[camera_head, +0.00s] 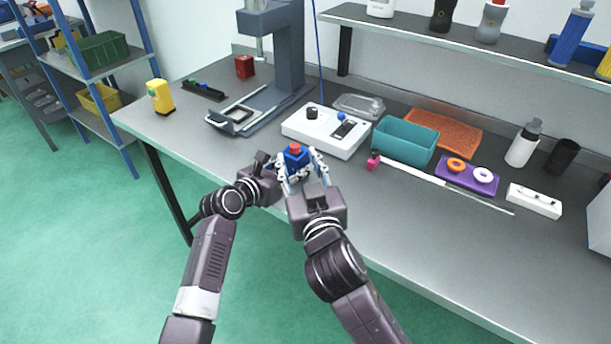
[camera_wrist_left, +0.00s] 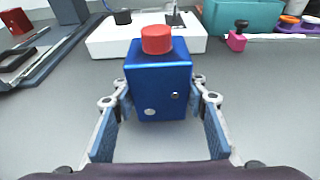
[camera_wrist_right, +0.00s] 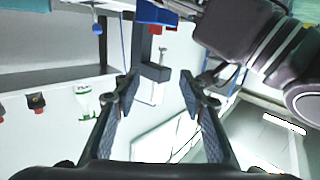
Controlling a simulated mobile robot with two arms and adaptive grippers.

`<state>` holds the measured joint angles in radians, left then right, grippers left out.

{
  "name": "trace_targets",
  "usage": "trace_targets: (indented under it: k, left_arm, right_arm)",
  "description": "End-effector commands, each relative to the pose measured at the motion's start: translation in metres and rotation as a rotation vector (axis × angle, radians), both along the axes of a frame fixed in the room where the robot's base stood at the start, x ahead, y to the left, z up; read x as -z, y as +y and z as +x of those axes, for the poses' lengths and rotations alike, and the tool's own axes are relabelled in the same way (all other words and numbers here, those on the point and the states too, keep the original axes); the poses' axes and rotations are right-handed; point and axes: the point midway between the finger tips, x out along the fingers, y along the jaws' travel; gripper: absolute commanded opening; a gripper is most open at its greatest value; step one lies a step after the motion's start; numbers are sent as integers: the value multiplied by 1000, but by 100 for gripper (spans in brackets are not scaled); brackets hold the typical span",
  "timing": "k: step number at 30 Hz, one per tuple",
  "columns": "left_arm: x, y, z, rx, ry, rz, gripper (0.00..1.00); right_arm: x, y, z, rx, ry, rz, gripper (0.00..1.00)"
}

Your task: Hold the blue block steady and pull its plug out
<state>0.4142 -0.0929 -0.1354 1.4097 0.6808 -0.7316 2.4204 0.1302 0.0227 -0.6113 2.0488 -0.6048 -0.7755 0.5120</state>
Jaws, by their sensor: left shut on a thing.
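The blue block (camera_wrist_left: 158,82) stands upright with its red round plug (camera_wrist_left: 156,39) in its top. My left gripper (camera_wrist_left: 160,100) is shut on the block, one finger on each side of its lower half. In the head view the blue block (camera_head: 291,159) and red plug (camera_head: 295,148) show near the table's front edge, partly hidden by my grippers. My right gripper (camera_wrist_right: 155,85) is open and empty. In its own view the block (camera_wrist_right: 156,12) and the plug (camera_wrist_right: 157,29) lie at the top edge, outside the fingers. I cannot tell if the block touches the table.
Behind the block are a white box with knobs (camera_head: 325,140) and a teal bin (camera_head: 405,143). A grey press stand (camera_head: 285,60) stands behind left. The table's front left (camera_head: 180,140) is clear.

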Motion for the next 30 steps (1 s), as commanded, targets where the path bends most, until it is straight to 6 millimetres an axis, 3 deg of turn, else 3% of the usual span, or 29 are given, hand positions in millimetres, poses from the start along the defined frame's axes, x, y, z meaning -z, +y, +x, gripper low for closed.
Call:
trace_targets:
  k: [3,8,24,30]
  left_arm:
    - [0,0,0,0,0,0,15]
    - [0,0,0,0,-1,1,15]
    - [0,0,0,0,0,0,15]
    - [0,0,0,0,0,0,15]
  right_arm:
    - [23,-10,-7,27,71,43,39]
    - [34,-13,-4,38,102,60,39]
    - [47,0,83,39,101,56,39]
    - [50,4,102,38,101,57,39]
